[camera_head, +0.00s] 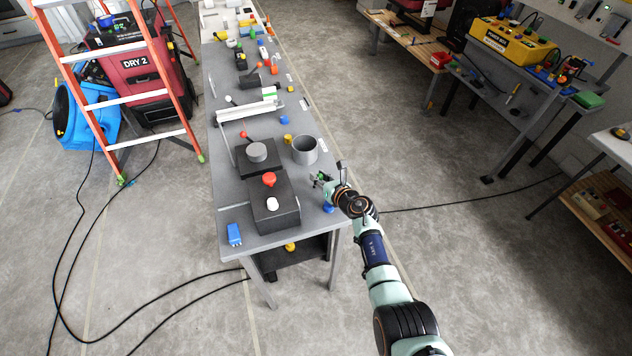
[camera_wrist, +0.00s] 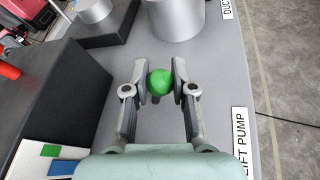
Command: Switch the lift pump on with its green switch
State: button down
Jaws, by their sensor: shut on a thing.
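The green switch shows in the wrist view as a round green knob (camera_wrist: 160,82) on a short stem above the grey bench top (camera_wrist: 135,55). My gripper (camera_wrist: 159,76) has one finger on each side of the knob and is shut on it. A white label reading LIFT PUMP (camera_wrist: 240,140) lies to the right of the fingers. In the head view my gripper (camera_head: 322,179) is at the right edge of the bench, and the green knob is mostly hidden there. I cannot tell which way the switch is set.
A black box (camera_head: 273,215) with a red and a white knob stands left of my gripper. A grey cylinder (camera_head: 304,150) stands just beyond it. A blue block (camera_head: 234,234) sits at the near left corner. Open floor (camera_head: 440,170) lies right of the bench.

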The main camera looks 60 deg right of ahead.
jog(key=shift+s+d+f, duration=0.1)
jog(key=shift+f, duration=0.05)
jog(key=c, duration=0.9)
grip_release()
jog(key=shift+c, duration=0.2)
jog(key=v, duration=1.2)
jog(key=shift+s+d, duration=0.15)
